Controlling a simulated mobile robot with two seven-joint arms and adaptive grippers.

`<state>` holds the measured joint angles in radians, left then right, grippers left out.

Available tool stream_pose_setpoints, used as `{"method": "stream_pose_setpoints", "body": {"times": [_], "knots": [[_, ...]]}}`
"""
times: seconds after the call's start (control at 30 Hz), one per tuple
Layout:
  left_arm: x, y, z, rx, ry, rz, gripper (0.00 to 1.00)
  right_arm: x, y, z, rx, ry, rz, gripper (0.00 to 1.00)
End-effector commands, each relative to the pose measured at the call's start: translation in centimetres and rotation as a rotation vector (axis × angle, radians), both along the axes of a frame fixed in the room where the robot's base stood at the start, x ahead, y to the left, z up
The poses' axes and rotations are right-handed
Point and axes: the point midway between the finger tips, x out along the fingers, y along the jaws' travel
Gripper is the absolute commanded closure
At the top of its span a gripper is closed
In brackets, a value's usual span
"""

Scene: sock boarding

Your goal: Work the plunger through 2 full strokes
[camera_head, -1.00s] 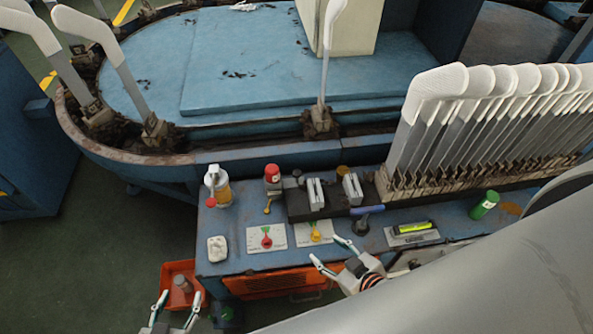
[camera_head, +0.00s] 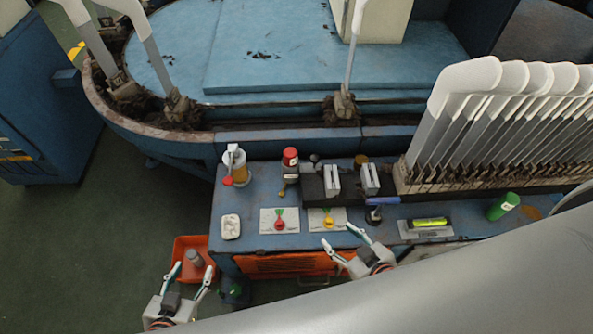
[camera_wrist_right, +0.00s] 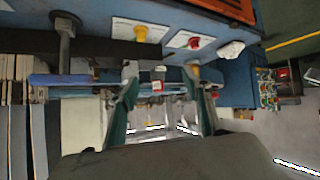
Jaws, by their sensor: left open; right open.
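The likely plunger is a blue crossbar (camera_head: 382,201) on an upright post with a dark round foot (camera_head: 374,217), on the blue bench. In the right wrist view, seen upside down, the blue crossbar (camera_wrist_right: 62,80) and its grey post (camera_wrist_right: 65,42) are left of the fingers. My right gripper (camera_head: 339,238) is open and empty at the bench's front edge, left of and nearer than the plunger. Its fingers frame the right wrist view (camera_wrist_right: 160,88). My left gripper (camera_head: 191,269) is open and empty, low at the left, in front of an orange bin.
The orange bin (camera_head: 180,275) holds a grey cylinder (camera_head: 194,257). On the bench (camera_head: 245,205) stand an amber jar (camera_head: 239,174), a red-capped item (camera_head: 290,157), two cards (camera_head: 268,226), a display (camera_head: 430,223) and a green cylinder (camera_head: 503,206). Sock boards (camera_head: 450,135) stand behind right.

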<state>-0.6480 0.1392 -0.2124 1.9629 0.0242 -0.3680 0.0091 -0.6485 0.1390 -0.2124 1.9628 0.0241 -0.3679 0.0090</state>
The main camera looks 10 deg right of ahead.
Motion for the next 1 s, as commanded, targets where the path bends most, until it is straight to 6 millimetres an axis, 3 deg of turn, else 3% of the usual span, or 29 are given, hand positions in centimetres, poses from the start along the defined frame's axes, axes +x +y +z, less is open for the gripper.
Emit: {"method": "stream_pose_setpoints", "body": {"times": [0.1, 0.13, 0.3, 1.0], "knots": [[-0.01, 0.00, -0.01, 0.000, 0.000, 0.000, 0.51, 0.00, -0.01, -0.01, 0.000, 0.000, 0.000, 0.51], [-0.01, 0.00, -0.01, 0.000, 0.000, 0.000, 0.51, 0.00, -0.01, -0.01, 0.000, 0.000, 0.000, 0.56], [-0.02, 0.01, -0.02, 0.000, 0.000, 0.000, 0.51, 0.00, -0.01, -0.02, 0.000, 0.000, 0.000, 1.00], [-0.06, 0.01, -0.10, 0.001, 0.002, 0.000, 0.51, -0.04, -0.01, -0.08, 0.000, 0.001, 0.000, 1.00]]}}
